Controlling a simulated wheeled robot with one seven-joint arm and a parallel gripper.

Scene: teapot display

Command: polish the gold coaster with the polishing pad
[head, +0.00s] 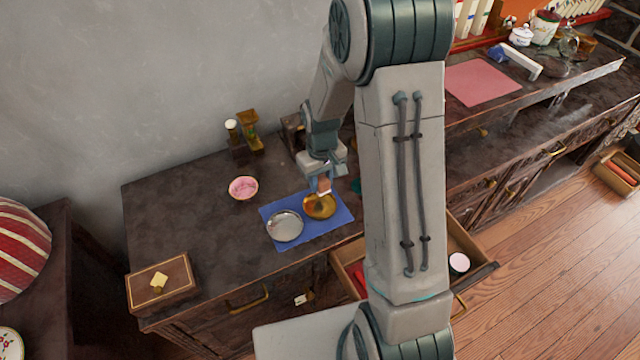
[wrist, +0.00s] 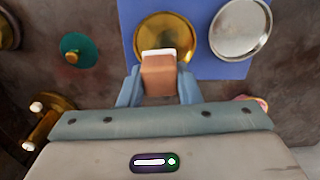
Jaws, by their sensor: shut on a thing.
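The gold coaster (head: 319,207) lies on a blue mat (head: 322,231) on the dark cabinet top. It also shows in the wrist view (wrist: 166,28). My gripper (head: 323,183) is shut on the polishing pad (wrist: 158,75), a brown block with a white edge. The pad is over the near edge of the coaster in the wrist view and hides part of it. I cannot tell whether the pad touches the coaster. A silver coaster (head: 285,226) lies beside the gold one on the same mat, also in the wrist view (wrist: 239,30).
A pink bowl (head: 243,187) stands left of the mat. Brass-and-dark objects (head: 248,130) stand near the wall. A wooden box (head: 161,283) is at the front left. A green round thing (wrist: 78,50) lies near the mat. An open drawer (head: 462,240) juts out at the front right.

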